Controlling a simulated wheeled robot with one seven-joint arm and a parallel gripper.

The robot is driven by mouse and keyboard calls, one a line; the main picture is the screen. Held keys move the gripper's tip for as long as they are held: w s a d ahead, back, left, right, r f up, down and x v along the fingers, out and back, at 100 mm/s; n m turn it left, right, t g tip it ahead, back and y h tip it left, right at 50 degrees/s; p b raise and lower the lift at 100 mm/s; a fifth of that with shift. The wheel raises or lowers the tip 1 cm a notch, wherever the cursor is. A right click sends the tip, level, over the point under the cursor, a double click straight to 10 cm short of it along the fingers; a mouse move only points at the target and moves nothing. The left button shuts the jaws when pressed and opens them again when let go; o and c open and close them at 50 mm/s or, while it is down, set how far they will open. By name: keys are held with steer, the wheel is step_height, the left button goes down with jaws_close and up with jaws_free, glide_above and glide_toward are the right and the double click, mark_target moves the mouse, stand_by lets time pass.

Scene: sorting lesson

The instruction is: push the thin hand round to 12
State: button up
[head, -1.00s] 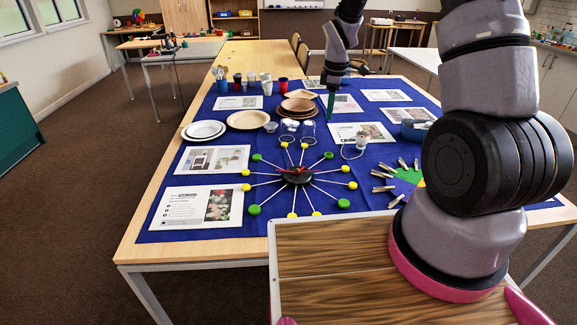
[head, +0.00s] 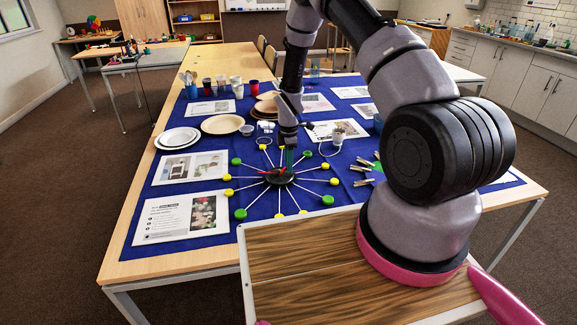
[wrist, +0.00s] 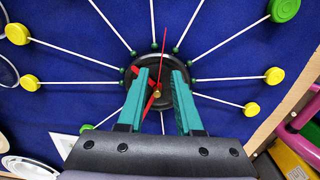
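The clock has a black hub (head: 279,179) on the blue cloth, with white spokes ending in green and yellow discs. In the wrist view, a long thin red hand (wrist: 163,50) runs from the gold centre pin (wrist: 157,94) toward the top of the picture. A shorter, thicker red hand (wrist: 134,69) points up and left. My gripper (head: 288,164) is over the far right side of the hub. In the wrist view its teal fingers (wrist: 160,73) are apart, with the thin hand visible between them. Nothing is gripped. Whether a finger touches a hand, I cannot tell.
Printed sheets (head: 182,168) and white plates (head: 177,138) lie left of the clock. A brown plate (head: 221,124) and several cups stand behind it.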

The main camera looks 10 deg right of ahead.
steer(key=shift+f, duration=0.75)
jaws_close()
stand_by(0.9)
